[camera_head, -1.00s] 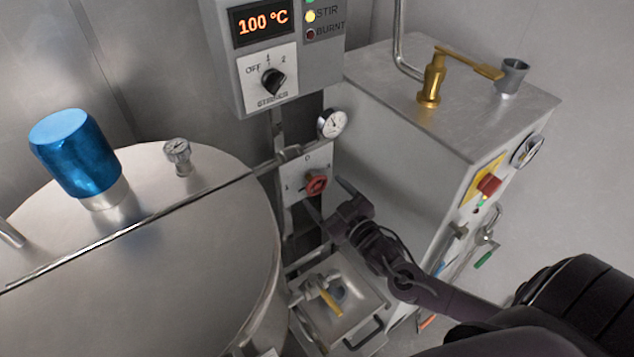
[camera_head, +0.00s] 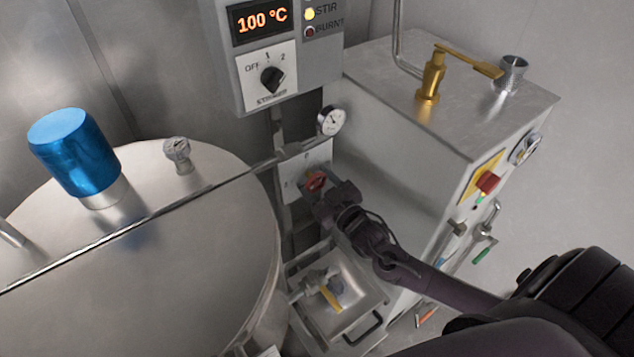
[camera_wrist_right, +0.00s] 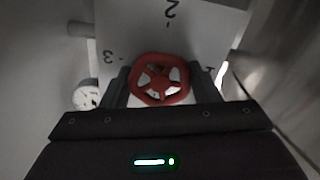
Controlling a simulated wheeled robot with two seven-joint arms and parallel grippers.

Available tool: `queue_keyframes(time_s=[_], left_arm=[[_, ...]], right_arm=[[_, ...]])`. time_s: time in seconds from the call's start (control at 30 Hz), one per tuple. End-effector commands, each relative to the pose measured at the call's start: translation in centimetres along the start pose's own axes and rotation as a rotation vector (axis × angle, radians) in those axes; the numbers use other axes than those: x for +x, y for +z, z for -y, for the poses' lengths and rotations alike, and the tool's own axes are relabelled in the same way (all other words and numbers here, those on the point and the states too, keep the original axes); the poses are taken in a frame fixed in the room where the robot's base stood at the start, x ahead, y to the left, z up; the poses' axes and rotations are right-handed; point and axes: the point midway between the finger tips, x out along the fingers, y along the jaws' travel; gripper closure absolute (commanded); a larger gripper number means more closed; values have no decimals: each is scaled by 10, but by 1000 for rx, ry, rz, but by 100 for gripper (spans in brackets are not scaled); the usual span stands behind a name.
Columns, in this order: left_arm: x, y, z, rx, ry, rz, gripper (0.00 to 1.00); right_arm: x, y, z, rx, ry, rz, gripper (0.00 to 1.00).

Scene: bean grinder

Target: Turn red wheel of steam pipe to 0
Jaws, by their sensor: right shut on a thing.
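The red wheel (camera_head: 315,181) sits on a pale dial plate on the steam pipe, below a round gauge. It also shows in the right wrist view (camera_wrist_right: 160,80), with the marks 2 and 3 readable on the plate around it. My right gripper (camera_head: 318,190) is shut on the wheel, one finger on each side of its rim in the right wrist view (camera_wrist_right: 158,88). In the head view the gripper hides the lower part of the wheel and plate. My left gripper is not in view.
A steel kettle (camera_head: 150,270) with a blue motor (camera_head: 70,152) stands at the left. The control box (camera_head: 275,50) reads 100 °C above the wheel. A steel cabinet (camera_head: 400,150) stands close to the right of the wheel. A tray (camera_head: 365,290) with a yellow-handled valve (camera_head: 330,298) is below.

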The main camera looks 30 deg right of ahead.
Motion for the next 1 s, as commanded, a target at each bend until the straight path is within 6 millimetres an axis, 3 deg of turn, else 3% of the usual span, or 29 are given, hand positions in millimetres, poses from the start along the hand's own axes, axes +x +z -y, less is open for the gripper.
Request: queue_keyframes(time_s=[0.47, 1.0], left_arm=[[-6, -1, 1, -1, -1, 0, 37], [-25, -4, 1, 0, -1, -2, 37]], right_arm=[[0, -1, 0, 142, 2, 0, 67], [0, -1, 0, 636, 2, 1, 67]])
